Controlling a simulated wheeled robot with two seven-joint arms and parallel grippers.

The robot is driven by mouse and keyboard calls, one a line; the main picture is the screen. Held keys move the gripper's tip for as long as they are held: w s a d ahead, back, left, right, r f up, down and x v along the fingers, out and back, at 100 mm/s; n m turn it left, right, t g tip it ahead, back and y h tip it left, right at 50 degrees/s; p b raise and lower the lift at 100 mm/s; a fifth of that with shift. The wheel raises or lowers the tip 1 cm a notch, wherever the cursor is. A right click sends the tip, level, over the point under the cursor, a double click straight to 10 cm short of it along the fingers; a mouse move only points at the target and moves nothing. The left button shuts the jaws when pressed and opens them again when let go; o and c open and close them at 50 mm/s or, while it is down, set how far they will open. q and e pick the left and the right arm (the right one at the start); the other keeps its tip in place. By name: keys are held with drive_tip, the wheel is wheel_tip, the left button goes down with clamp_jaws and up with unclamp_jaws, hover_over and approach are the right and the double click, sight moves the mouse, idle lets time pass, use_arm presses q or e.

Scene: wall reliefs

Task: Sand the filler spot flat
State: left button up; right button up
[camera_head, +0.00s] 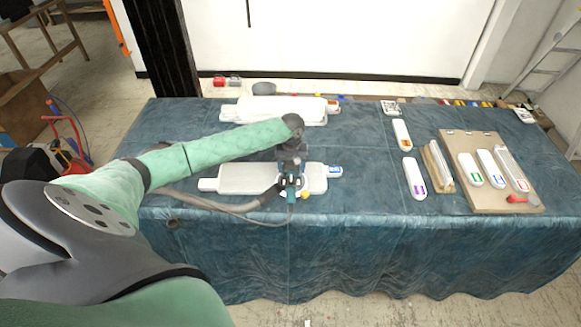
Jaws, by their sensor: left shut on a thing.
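A white panel (230,177) lies flat on the cloth-covered table, near its front edge. My left gripper (291,165) is over the right half of this panel, pointing down. It is shut on a small teal and dark sander (291,184) with a grey hose (235,207) running off to the left. The sander is over the panel; I cannot tell whether its pad touches. The filler spot cannot be made out; the sander and gripper cover that part of the panel. A second white panel (270,105) lies farther back. My right gripper is not in view.
The blue-green cloth (375,235) covers the table. At right are a brown board (465,150) with several labelled white blocks, a tan bundle (438,167) and two more blocks (402,134) (414,178). A ladder (545,65) stands at far right. Cloth between panels and blocks is clear.

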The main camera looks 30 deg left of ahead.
use_arm(q)
drive_tip(key=shift+s+a+r, duration=0.1)
drive_tip(key=shift+s+a, duration=0.35)
drive_tip(key=shift+a, duration=0.3)
drive_tip(key=shift+s+a+r, duration=0.1)
drive_tip(key=shift+s+a, duration=0.35)
drive_tip(key=shift+a, duration=0.4)
drive_tip(key=s+a, duration=0.2)
drive_tip(key=shift+a, duration=0.3)
drive_tip(key=shift+w, duration=0.1)
drive_tip(key=shift+w+d+f, duration=0.1)
drive_tip(key=shift+w+d, duration=0.35)
drive_tip(key=shift+d, duration=0.3)
drive_tip(key=shift+w+d+f, duration=0.1)
drive_tip(key=shift+w+d, duration=0.35)
drive_tip(key=shift+d, duration=0.4)
drive_tip(key=shift+w+d+r, duration=0.15)
drive_tip(key=shift+w+d, duration=0.9)
drive_tip(key=shift+d, duration=0.3)
drive_tip(key=shift+r, duration=0.1)
